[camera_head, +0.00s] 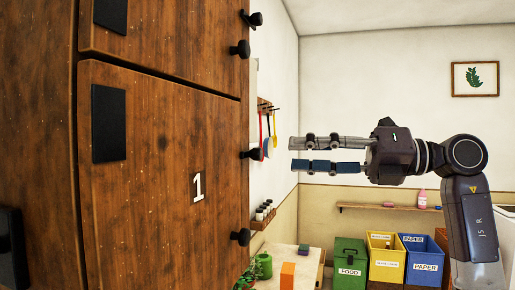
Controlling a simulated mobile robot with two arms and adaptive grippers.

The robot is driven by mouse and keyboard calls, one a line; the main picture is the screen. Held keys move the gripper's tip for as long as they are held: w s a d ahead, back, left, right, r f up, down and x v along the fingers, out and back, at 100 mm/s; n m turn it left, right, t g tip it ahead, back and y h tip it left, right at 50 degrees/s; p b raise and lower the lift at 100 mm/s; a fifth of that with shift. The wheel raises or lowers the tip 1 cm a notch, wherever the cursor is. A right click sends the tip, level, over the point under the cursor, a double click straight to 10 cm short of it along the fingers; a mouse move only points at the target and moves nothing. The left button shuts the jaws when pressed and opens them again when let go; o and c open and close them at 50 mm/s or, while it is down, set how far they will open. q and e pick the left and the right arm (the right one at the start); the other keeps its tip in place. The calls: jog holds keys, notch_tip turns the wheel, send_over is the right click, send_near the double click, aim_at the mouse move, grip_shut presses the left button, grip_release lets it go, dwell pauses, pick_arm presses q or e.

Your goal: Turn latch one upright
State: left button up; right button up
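A dark wooden cabinet door marked with a white "1" (198,187) fills the left half. A black piece (251,154) sticks out at its right edge, level with my gripper. It may be latch one, but it is seen edge-on and I cannot tell its angle. A round black knob (241,237) sits lower on the same door. My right gripper (292,154) is right of the door edge, fingers pointing left. The fingers are parallel with a gap between them and nothing visible in it. It appears apart from the black piece. My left gripper is out of view.
Another wooden door (170,35) is above, with black fittings (252,18) at its right edge. Behind are a low table (305,262) with an orange block (287,274), and green (350,258), yellow (387,262) and blue (424,270) bins. Open air surrounds the gripper.

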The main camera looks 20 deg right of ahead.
aim_at(261, 155)
jog(key=p+x, duration=0.2)
jog(key=x, duration=0.4)
jog(key=shift+w+a, duration=0.1)
jog(key=shift+w, duration=0.1)
jog(key=shift+w+a+p, duration=0.2)
jog(key=shift+a+p, duration=0.1)
jog(key=shift+a, duration=0.15)
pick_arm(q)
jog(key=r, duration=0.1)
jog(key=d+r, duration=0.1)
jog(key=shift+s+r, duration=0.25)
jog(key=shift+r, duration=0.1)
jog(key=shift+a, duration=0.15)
pick_arm(e)
grip_shut()
